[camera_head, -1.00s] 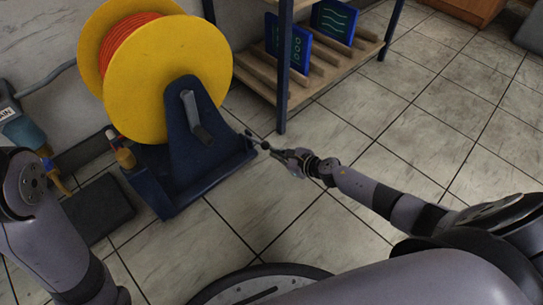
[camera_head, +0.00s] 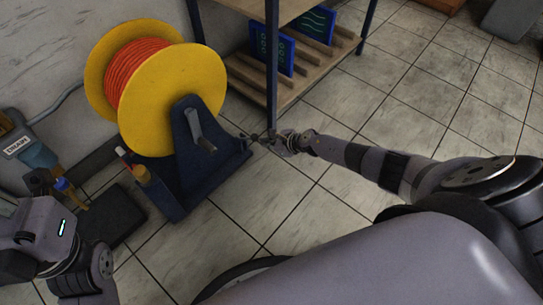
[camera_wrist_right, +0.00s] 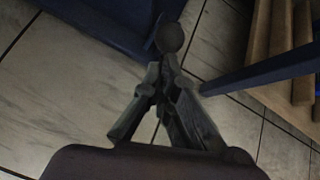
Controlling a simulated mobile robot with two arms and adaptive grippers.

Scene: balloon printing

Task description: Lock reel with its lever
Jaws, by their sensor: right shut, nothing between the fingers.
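The reel, a large yellow spool (camera_head: 176,98) wound with orange hose (camera_head: 137,72), sits upright in a dark blue stand (camera_head: 184,172). A grey lever (camera_head: 198,128) hangs on the stand's near face, slanting down to a darker end. My right gripper (camera_head: 247,137) is shut and empty, right of the lever and apart from it, by the stand's right edge. In the right wrist view its fingers (camera_wrist_right: 160,72) converge near a dark round piece (camera_wrist_right: 168,38), which I cannot identify for certain; the blue stand shows behind.
A shelf with a blue post (camera_head: 272,70) stands close behind my right gripper and holds blue panels (camera_head: 272,52). Bottles (camera_head: 136,168) stand left of the stand, and a dark mat (camera_head: 105,216) lies on the floor. The tiled floor at right is open.

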